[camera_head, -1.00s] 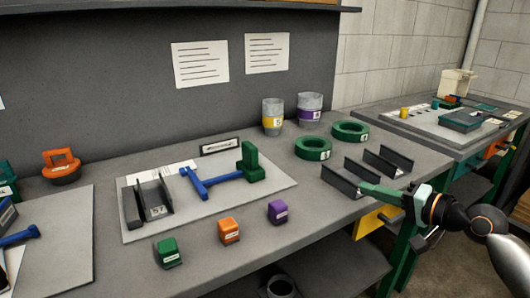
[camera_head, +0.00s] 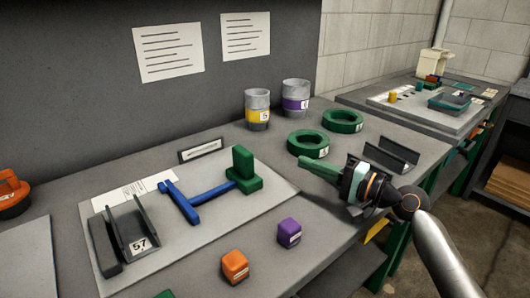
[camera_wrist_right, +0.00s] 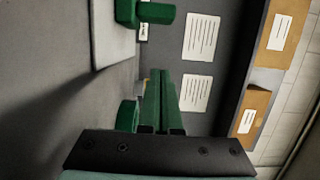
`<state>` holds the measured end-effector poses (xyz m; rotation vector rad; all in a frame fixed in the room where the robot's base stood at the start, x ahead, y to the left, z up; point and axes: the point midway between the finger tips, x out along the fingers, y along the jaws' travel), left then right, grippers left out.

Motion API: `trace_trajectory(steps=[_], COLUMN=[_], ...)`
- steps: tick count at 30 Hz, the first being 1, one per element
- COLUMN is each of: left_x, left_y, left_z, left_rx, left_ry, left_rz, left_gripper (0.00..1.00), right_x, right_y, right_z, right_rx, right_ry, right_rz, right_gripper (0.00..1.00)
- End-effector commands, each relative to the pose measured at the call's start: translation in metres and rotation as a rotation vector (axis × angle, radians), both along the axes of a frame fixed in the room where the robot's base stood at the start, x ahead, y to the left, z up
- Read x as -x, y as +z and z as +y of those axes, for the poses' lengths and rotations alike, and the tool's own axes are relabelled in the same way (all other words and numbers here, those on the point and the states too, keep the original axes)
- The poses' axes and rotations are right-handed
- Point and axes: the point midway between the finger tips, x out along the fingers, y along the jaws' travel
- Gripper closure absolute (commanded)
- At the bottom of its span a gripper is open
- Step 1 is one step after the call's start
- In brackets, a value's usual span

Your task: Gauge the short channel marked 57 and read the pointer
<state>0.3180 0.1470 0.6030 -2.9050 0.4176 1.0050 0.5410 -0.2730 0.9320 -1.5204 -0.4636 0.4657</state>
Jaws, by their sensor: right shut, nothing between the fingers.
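The short channel marked 57 (camera_head: 135,232) is a dark grey U-shaped piece lying on a pale board (camera_head: 215,222) at left in the head view. A dark bar (camera_head: 104,248) stands beside it. On the same board lies a blue T-shaped piece (camera_head: 200,202), its far end at an upright green block (camera_head: 243,168). The green block also shows in the right wrist view (camera_wrist_right: 146,12). My right gripper (camera_head: 303,162) is shut and empty above the bench, right of the green block and near the green rings. Its green fingers (camera_wrist_right: 165,74) are together. No pointer reading is legible. My left gripper is out of view.
Two green rings (camera_head: 308,144) (camera_head: 343,121) and cans with yellow (camera_head: 257,110) and purple (camera_head: 296,98) bands stand behind my right gripper. Another channel (camera_head: 392,155) lies to its right. Orange (camera_head: 235,266) and purple (camera_head: 289,232) blocks sit along the front.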

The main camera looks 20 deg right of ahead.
Motion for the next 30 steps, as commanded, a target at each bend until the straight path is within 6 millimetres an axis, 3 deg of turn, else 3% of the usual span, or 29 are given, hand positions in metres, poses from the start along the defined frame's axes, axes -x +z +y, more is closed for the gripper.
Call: trace_trajectory(steps=[10, 17, 18, 21, 24, 30], left_x=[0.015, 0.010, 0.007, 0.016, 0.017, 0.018], left_y=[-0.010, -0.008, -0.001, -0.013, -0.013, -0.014], left_z=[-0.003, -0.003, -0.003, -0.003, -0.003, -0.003], left_rx=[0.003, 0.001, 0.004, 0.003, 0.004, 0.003], left_ry=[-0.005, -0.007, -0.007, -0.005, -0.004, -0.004], left_rz=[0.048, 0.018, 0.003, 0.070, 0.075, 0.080], left_gripper=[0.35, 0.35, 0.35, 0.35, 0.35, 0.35], right_x=[-0.044, -0.082, -0.080, -0.073, -0.070, -0.067], right_y=[0.002, 0.001, 0.001, 0.001, 0.001, 0.000], right_z=[0.030, 0.056, 0.063, 0.077, 0.086, 0.092], right_rx=[-0.003, -0.002, -0.001, 0.000, 0.000, -0.001], right_ry=[0.002, 0.002, 0.004, 0.003, 0.002, 0.000], right_rz=[-0.002, -0.002, 0.000, 0.000, 0.000, 0.000], right_gripper=[1.00, 1.00, 1.00, 1.00, 1.00, 1.00])
